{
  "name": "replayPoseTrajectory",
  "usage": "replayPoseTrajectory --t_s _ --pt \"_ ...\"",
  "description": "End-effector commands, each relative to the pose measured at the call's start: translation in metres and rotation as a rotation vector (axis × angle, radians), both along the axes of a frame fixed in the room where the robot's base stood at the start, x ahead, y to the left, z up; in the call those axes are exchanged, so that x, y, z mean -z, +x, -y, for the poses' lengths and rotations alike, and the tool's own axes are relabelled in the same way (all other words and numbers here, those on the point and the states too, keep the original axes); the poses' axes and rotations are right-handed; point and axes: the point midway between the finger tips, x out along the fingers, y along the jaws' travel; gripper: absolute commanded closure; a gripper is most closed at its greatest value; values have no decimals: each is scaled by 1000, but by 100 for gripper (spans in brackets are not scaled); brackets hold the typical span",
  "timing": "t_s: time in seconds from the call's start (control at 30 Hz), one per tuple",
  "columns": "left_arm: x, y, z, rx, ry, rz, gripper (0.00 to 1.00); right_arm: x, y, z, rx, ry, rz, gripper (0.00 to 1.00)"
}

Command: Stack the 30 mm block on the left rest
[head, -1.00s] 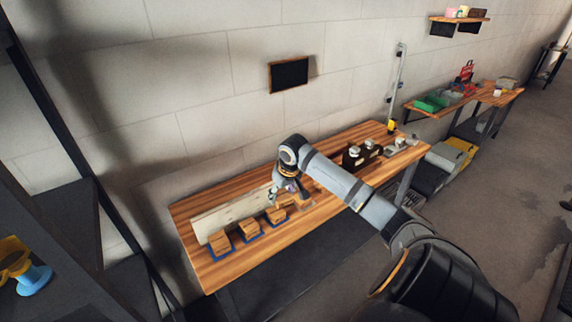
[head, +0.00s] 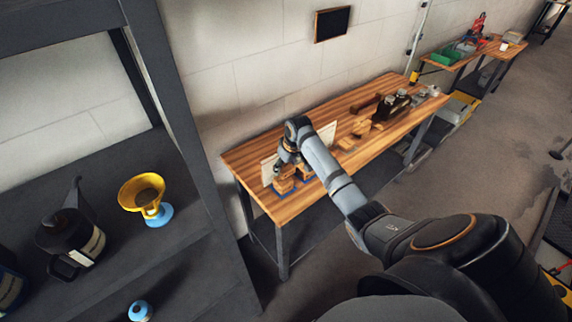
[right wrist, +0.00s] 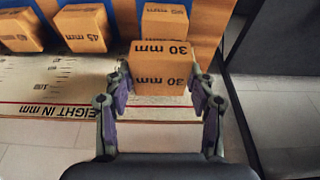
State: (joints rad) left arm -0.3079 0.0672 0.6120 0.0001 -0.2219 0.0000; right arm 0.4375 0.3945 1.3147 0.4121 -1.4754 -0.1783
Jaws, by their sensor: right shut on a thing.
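The 30 mm block (right wrist: 160,67), a wooden cube with black print, is between the fingers of my right gripper (right wrist: 160,92). In the head view my right gripper (head: 287,162) is above the left end of the block row. A wooden block (right wrist: 165,22) with hard-to-read print lies just beyond the held block in the wrist view. It also shows in the head view (head: 283,186), below the gripper. The left rest under it is mostly hidden. I cannot tell whether the two blocks touch. The 45 mm block (right wrist: 83,27) and another block (right wrist: 20,30) sit farther along the row. My left gripper is not in view.
A pale height board (right wrist: 50,85) with a printed scale stands along the row. The wooden bench (head: 345,160) carries several dark items (head: 392,104) at its right.

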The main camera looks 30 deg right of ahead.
Motion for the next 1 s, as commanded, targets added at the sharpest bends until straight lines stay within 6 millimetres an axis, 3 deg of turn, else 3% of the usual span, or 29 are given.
replayPoseTrajectory --t_s 0.3,0.6,0.87,0.9,1.0 --pt "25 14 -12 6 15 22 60 23 0 0 0 0 0 77" --pt "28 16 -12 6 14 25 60 40 0 0 1 1 0 77" --pt "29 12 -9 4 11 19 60 41 0 0 1 1 0 77" --pt "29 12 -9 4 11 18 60 41 0 0 1 1 0 40" --pt "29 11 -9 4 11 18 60 41 0 0 1 1 0 27"
